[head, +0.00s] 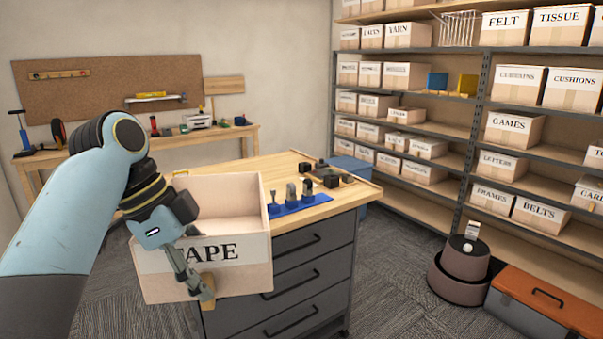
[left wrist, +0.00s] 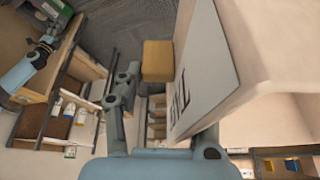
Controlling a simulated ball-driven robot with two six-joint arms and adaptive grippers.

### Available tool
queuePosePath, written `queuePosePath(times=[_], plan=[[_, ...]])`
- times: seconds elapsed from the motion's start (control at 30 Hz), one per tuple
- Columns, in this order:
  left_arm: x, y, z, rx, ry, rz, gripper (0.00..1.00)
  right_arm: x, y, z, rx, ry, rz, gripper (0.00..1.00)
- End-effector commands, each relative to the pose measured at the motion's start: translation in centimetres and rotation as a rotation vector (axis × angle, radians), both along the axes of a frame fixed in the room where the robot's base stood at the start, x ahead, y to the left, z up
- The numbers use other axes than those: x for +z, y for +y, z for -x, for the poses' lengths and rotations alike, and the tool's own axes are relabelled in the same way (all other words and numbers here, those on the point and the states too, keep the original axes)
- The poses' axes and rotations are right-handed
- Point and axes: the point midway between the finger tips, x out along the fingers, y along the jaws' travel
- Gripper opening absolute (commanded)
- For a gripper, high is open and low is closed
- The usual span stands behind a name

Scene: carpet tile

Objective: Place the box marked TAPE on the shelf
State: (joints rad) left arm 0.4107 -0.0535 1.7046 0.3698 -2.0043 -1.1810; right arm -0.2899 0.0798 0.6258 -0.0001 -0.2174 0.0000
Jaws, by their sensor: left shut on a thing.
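The box marked TAPE (head: 252,277) is an open-topped, pale box with a white label, held up in front of the workbench in the head view. The first letter is covered by my left gripper (head: 203,287), which is shut on its front wall. In the left wrist view the box's label (left wrist: 183,105) is beside the gripper's finger. The shelf (head: 415,198) is a grey-framed rack with wooden boards on the right, well apart from the box. In the left wrist view a light-blue limb (left wrist: 22,75) looks like my right arm; its gripper's fingers are unclear.
The rack holds many labelled boxes, a wire basket (head: 458,29) and blue and yellow bins, with bare board between some. The drawer workbench (head: 300,275) stands close behind the held box. A round brown object (head: 462,265) and an orange-lidded chest (head: 548,300) stand before the rack.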

Motion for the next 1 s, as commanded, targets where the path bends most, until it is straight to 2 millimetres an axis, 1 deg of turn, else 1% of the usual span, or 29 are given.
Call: queuePosePath(times=[0.03,0.13,0.27,0.37,0.5,0.6,0.7,0.83,1.0], plan=[[-1.2,0.0,0.0,0.000,0.001,0.000,0.00,-1.2,0.0,-0.2,0.000,-0.002,0.000,0.74],[-2.9,0.0,0.1,0.000,0.002,-0.001,0.00,-2.8,0.0,0.0,0.000,0.001,0.000,0.74],[-5.6,0.0,0.1,0.001,0.006,0.000,0.00,-5.4,0.0,1.1,0.000,0.017,0.001,0.74],[-8.6,0.0,0.2,0.001,0.009,0.000,0.00,-8.1,-0.1,1.9,0.000,0.028,0.001,0.74],[-13.8,0.0,0.3,0.001,0.016,0.000,0.00,-12.8,-0.1,2.3,-0.001,0.035,0.001,0.74],[-17.1,0.0,0.4,0.001,0.020,0.000,0.00,-15.7,-0.1,2.5,-0.001,0.039,0.001,0.74],[-19.4,0.0,0.4,0.001,0.022,-0.001,0.00,-17.6,-0.1,2.6,-0.001,0.041,0.001,0.74],[-20.7,0.0,0.3,0.001,0.021,0.000,0.00,-18.6,-0.1,2.5,-0.001,0.040,0.001,0.74],[-20.4,0.0,0.1,-0.001,0.012,0.000,0.00,-18.3,-0.1,2.4,-0.001,0.038,0.001,0.74]])
